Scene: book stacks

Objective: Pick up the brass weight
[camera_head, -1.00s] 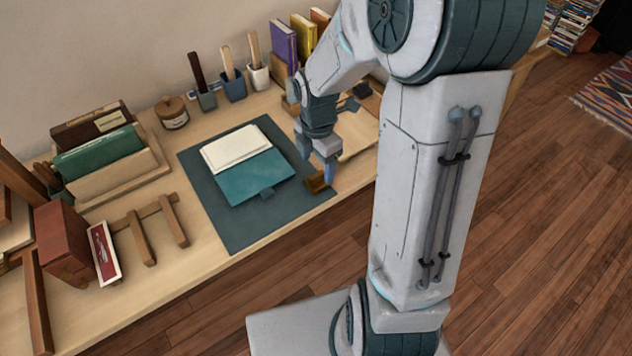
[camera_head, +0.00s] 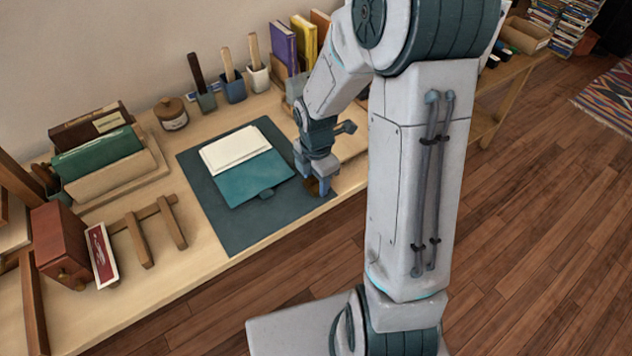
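The brass weight (camera_head: 311,185) is a small dark golden block at the right front corner of the dark mat (camera_head: 226,237), near the table's front edge. My gripper (camera_head: 314,181) is low at the mat, pointing down. Its fingers stand apart, with the weight low between or just behind them. The fingers hide part of the weight, and I cannot tell whether they touch it.
A teal folder (camera_head: 252,182) with cream paper lies on the mat to the left. A wooden rack (camera_head: 148,232) and a red box (camera_head: 62,240) are at the left.

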